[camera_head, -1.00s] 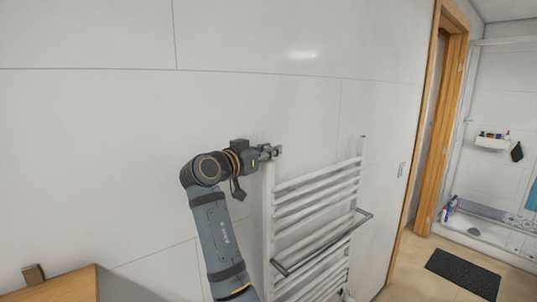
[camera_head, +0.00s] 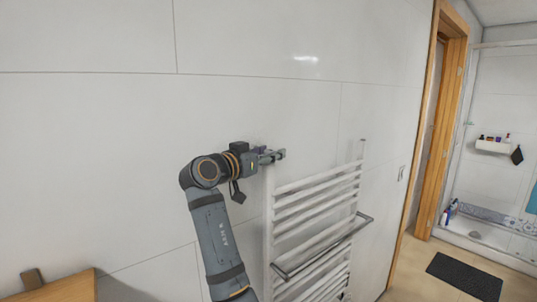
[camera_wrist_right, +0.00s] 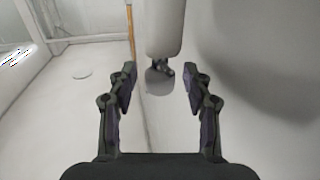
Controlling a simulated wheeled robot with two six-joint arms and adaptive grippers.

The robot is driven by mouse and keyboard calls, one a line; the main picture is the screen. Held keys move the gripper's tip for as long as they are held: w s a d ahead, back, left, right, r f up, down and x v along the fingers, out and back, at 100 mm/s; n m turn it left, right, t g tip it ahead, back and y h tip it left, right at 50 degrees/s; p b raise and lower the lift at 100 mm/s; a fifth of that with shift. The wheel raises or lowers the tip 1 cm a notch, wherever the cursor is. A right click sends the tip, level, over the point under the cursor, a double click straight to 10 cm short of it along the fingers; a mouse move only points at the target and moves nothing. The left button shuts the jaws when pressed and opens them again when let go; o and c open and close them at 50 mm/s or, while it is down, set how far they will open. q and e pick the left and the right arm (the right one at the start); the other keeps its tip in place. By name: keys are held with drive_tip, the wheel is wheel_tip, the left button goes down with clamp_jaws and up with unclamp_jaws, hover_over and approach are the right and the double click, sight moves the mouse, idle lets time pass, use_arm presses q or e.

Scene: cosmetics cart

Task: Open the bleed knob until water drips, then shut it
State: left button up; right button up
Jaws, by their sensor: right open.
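The white ladder radiator (camera_head: 269,220) stands against the tiled wall in the head view. My right gripper (camera_head: 280,155) is at the top of its left upright and hides the bleed knob there. In the right wrist view, the end of a white tube (camera_wrist_right: 164,28) comes down from the top. A small grey and dark fitting at its end, which looks like the bleed knob (camera_wrist_right: 158,80), sits between the fingers of my right gripper (camera_wrist_right: 160,72). The fingers are open, with a gap on each side of it. No water shows. My left gripper is not in view.
A grey towel bar (camera_head: 325,247) juts out from the radiator's front. A wooden surface (camera_head: 60,288) is at the lower left. A wooden door frame (camera_head: 440,120), a dark mat (camera_head: 464,275) and a shower lie to the right. The wall above the gripper is bare.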

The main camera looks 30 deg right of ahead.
sight(268, 150)
wheel_tip(268, 150, up, 10)
drive_tip(key=shift+f, duration=0.1)
idle(0.6)
